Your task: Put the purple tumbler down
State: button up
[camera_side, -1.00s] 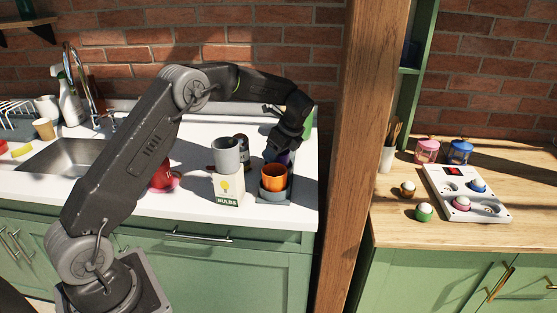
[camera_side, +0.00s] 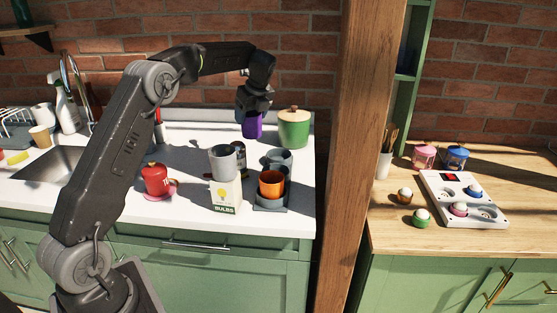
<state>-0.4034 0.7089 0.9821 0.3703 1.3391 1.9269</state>
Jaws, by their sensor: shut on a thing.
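The purple tumbler (camera_side: 253,126) hangs upright below my gripper (camera_side: 253,108), which is shut on it. It is over the back part of the white counter (camera_side: 110,194), left of a green pot with a wooden lid. Whether its base touches the counter is hard to tell from this angle. My fingers hide its upper part.
The green pot (camera_side: 293,128) stands close on the right. In front are a grey cup (camera_side: 223,162) on a bulbs box (camera_side: 226,196), a dark bottle (camera_side: 240,158), a grey-blue mug (camera_side: 279,159) and an orange cup (camera_side: 271,184) on a tray. A red kettle (camera_side: 155,179) stands left.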

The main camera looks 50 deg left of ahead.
jog(key=shift+m, duration=0.6)
jog(key=shift+w+d+f, duration=0.6)
jog(key=shift+w+f, duration=0.7)
jog(key=shift+f, duration=0.45)
jog(key=shift+w+d+f, duration=0.6)
jog(key=shift+w+f, duration=0.75)
jog(key=shift+f, duration=0.45)
jog(key=shift+w+d+f, duration=0.6)
jog(key=shift+w+f, duration=0.7)
jog(key=shift+f, duration=0.45)
jog(key=shift+f, duration=0.2)
jog(key=o, duration=0.9)
